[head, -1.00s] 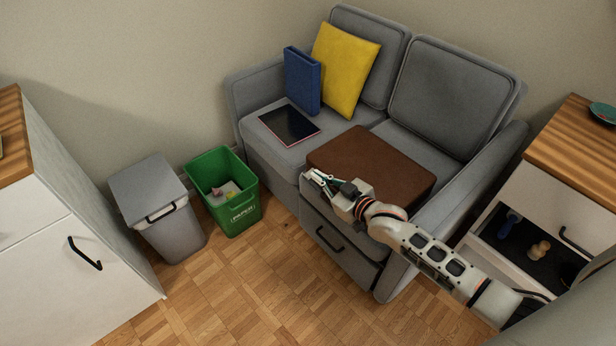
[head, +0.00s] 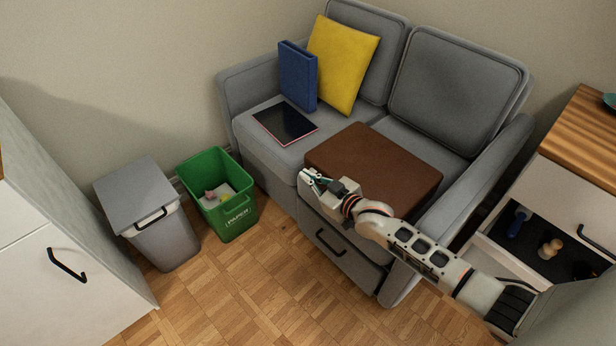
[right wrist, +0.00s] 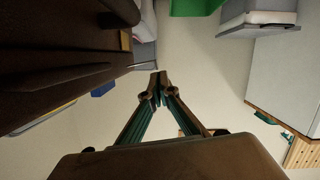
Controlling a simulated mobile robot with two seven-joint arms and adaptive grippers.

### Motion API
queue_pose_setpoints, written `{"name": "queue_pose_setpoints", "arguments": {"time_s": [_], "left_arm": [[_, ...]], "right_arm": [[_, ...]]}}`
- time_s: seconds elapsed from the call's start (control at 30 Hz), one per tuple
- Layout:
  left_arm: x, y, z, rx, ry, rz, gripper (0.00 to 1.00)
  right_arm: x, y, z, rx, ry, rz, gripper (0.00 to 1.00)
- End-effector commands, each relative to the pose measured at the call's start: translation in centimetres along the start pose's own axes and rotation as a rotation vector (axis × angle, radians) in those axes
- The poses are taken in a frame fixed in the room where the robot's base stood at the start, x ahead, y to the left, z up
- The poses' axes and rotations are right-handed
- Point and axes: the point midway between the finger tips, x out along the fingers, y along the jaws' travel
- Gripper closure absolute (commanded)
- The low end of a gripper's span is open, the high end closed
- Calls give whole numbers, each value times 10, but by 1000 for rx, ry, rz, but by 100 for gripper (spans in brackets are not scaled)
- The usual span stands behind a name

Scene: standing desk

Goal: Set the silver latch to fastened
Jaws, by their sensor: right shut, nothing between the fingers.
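A brown, box-like case (head: 385,170) lies on the grey sofa's seat, at its front. In the right wrist view the dark brown case (right wrist: 50,60) fills the upper left, with a small brass-coloured piece (right wrist: 125,38) at its edge. I cannot make out a silver latch clearly in either view; my gripper and wrist hide part of the case's front. My right gripper (head: 309,176) is at the case's front left corner, its fingers shut and empty. Its fingertips (right wrist: 157,86) meet in the right wrist view, apart from the brass-coloured piece. My left gripper is out of view.
The sofa (head: 262,152) also holds a tablet (head: 285,125), a blue binder (head: 298,75) and a yellow cushion (head: 342,62). A green bin (head: 235,217) and grey bin (head: 150,205) stand left. An open drawer (head: 530,250) is right. The wooden floor in front is clear.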

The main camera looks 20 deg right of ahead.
Motion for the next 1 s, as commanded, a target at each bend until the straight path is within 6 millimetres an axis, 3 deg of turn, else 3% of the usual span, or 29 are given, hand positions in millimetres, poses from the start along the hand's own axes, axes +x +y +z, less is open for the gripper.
{"name": "queue_pose_setpoints", "arguments": {"time_s": [1.0], "left_arm": [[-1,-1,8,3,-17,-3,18]], "right_arm": [[0,-1,8,-133,-1,33,100]]}}
